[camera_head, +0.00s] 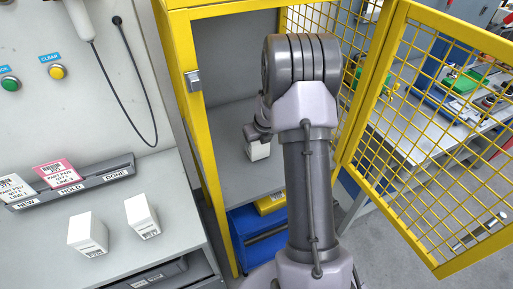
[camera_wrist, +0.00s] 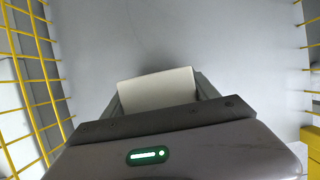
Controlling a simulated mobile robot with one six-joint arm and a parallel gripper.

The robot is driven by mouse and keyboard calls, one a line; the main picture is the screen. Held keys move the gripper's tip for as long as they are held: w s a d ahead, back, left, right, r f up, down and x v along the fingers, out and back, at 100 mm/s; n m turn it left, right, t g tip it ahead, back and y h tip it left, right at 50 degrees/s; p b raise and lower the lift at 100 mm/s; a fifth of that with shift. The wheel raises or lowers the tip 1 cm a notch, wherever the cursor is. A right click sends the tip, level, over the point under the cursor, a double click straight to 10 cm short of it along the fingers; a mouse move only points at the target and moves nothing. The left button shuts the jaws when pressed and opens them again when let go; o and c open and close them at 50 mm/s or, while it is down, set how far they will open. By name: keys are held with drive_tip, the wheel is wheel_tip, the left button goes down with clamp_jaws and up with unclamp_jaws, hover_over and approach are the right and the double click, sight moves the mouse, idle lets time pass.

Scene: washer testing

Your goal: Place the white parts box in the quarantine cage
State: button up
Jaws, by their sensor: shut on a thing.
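My gripper (camera_head: 258,137) is shut on a white parts box (camera_head: 259,152), held inside the yellow-framed quarantine cage (camera_head: 203,140). In the wrist view, the box's pale top (camera_wrist: 155,90) shows between the fingers of my gripper (camera_wrist: 158,96), above a plain grey surface. The box is over or on the grey cage shelf (camera_head: 226,122); I cannot tell whether it touches. My arm hides much of the cage's right side. The mesh door (camera_head: 430,130) stands open to the right.
Blue and yellow bins (camera_head: 262,238) (camera_head: 271,203) sit under the shelf. A cluttered workbench (camera_head: 405,145) lies behind the door.

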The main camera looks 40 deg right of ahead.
drive_tip(key=shift+f, duration=0.25)
drive_tip(key=shift+f, duration=0.15)
drive_tip(key=o, duration=1.5)
drive_tip(key=p+v, duration=0.5)
drive_tip(key=v, duration=0.7)
